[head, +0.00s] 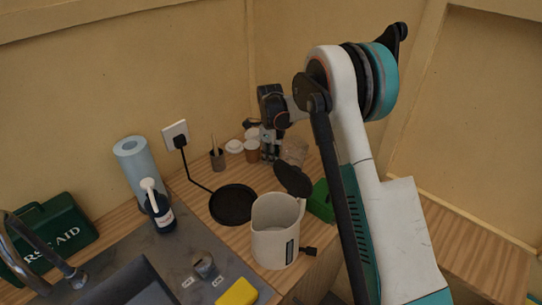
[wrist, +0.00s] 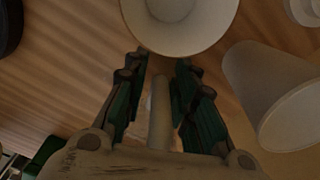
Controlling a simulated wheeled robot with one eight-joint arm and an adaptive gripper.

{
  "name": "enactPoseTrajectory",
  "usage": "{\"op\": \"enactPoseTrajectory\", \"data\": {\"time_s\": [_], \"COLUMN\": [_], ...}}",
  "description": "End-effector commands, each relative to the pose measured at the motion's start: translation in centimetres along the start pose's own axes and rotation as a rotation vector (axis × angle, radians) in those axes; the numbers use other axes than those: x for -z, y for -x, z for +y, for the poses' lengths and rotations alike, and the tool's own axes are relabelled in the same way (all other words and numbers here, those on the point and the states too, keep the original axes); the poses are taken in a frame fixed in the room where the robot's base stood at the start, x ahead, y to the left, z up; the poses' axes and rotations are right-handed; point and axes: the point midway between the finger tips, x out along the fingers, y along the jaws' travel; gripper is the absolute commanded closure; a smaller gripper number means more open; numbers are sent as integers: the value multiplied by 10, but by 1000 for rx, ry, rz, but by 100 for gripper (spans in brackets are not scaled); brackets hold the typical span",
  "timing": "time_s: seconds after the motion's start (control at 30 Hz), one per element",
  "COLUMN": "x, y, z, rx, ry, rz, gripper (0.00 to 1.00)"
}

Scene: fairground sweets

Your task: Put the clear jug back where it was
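In the head view a see-through, brownish vessel (head: 295,151), which looks like the clear jug, stands on the wooden counter near the back corner. My gripper (head: 269,152) points down just left of it, among the paper cups. In the wrist view my green-padded fingers (wrist: 162,66) are apart. A pale upright bar (wrist: 160,112) shows between them; I cannot tell what it belongs to. I make out no clear jug in the wrist view.
A pale round cup (wrist: 180,30) is just beyond the fingertips, and a white cup (wrist: 282,100) is to the right. A large cream kettle (head: 276,232) with its lid up, a black round base (head: 232,205) and a green box (head: 320,202) stand nearer.

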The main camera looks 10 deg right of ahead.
Motion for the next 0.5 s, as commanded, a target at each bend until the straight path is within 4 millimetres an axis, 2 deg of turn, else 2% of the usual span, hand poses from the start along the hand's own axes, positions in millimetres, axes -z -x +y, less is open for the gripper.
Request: {"op": "enactPoseTrajectory", "data": {"time_s": [0.33, 0.5], "x": [0, 0], "y": [2, 17], "z": [0, 0], "rx": [0, 0], "ry": [0, 0], "rz": [0, 0], "gripper": [68, 68]}}
